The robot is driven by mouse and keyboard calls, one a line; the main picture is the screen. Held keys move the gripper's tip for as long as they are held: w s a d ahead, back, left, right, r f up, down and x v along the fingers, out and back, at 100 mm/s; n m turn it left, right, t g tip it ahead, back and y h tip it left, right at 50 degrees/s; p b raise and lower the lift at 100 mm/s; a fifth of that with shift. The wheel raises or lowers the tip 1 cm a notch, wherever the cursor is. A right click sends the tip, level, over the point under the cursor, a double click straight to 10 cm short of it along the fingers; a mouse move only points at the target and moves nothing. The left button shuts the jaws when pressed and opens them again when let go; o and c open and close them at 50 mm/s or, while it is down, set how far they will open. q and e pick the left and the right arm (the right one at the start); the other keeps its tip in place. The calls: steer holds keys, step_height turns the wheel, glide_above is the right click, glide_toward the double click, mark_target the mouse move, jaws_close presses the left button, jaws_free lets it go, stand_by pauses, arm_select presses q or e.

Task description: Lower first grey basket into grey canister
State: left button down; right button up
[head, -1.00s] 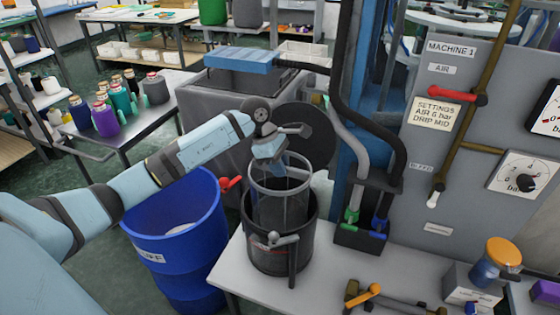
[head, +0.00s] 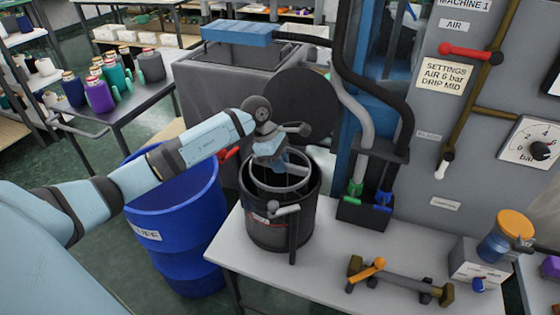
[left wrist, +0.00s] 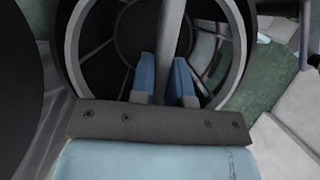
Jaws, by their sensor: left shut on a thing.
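The grey basket (head: 297,183) is mostly inside the dark grey canister (head: 273,228), with its light grey rim close to the canister's mouth. The canister stands upright on the white table. My left gripper (head: 274,162) is above the canister and shut on the basket. In the left wrist view my left gripper (left wrist: 167,85) has its two blue fingers on either side of the basket's grey handle bar (left wrist: 171,35). The basket's lower part is hidden inside the canister. My right gripper is not in view.
A blue drum (head: 184,225) stands left of the canister. Green and blue hose ends (head: 355,190) sit in a dark holder to the right. A tool with an orange lever (head: 372,270) lies on the table, with clear table between it and the canister.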

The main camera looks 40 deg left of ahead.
arm_select(q)
step_height(320, 180, down, 3)
steer(key=shift+f+b, duration=0.1)
steer(key=shift+b, duration=0.85)
steer(key=shift+f+b, duration=0.7)
steer(key=shift+f, duration=0.2)
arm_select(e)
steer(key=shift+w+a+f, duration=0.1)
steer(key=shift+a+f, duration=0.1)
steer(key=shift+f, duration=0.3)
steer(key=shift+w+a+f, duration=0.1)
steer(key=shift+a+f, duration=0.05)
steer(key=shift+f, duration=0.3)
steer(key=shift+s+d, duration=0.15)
arm_select(q)
steer(key=shift+c, duration=2.2)
jaws_free()
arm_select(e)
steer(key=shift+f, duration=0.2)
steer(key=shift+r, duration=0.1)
